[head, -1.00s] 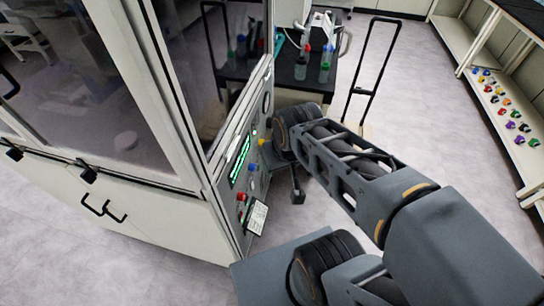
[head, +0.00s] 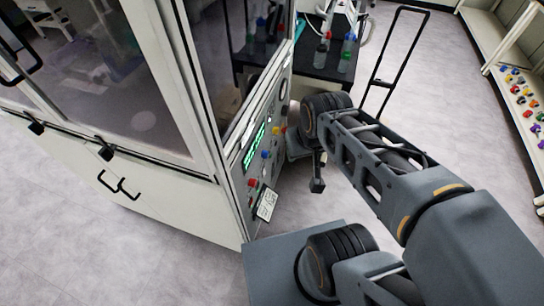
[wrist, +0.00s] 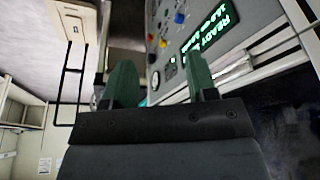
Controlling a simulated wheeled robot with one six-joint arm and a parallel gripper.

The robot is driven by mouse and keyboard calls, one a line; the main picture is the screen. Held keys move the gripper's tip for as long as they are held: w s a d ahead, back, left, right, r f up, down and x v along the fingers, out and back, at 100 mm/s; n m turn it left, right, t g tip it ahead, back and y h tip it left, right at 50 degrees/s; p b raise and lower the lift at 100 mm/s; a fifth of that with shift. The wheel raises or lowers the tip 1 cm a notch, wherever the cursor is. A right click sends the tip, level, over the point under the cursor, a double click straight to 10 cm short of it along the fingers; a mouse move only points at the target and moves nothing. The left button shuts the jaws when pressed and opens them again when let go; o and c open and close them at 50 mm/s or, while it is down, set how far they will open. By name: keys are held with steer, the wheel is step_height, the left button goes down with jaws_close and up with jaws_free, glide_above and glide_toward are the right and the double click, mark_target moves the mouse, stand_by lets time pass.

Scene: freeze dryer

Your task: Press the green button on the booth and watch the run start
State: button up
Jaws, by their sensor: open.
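The booth (head: 200,140) is a white-framed glass cabinet with a control panel (head: 262,160) on its narrow side. The panel has a lit green display (head: 254,146), a blue knob (head: 265,155), a red knob (head: 252,183) and a yellow knob (head: 283,130). In the wrist view the display (wrist: 208,30) shows green text that seems to read READY. A small green spot (head: 276,130) near the yellow knob may be the green button; I cannot be sure. My gripper (head: 318,184) is open and empty beside the panel, apart from it. Its green fingers (wrist: 162,80) show in the wrist view.
A shelf (head: 520,100) with small coloured items is at the right.

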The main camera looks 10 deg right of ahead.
jaws_close()
stand_by(1.4)
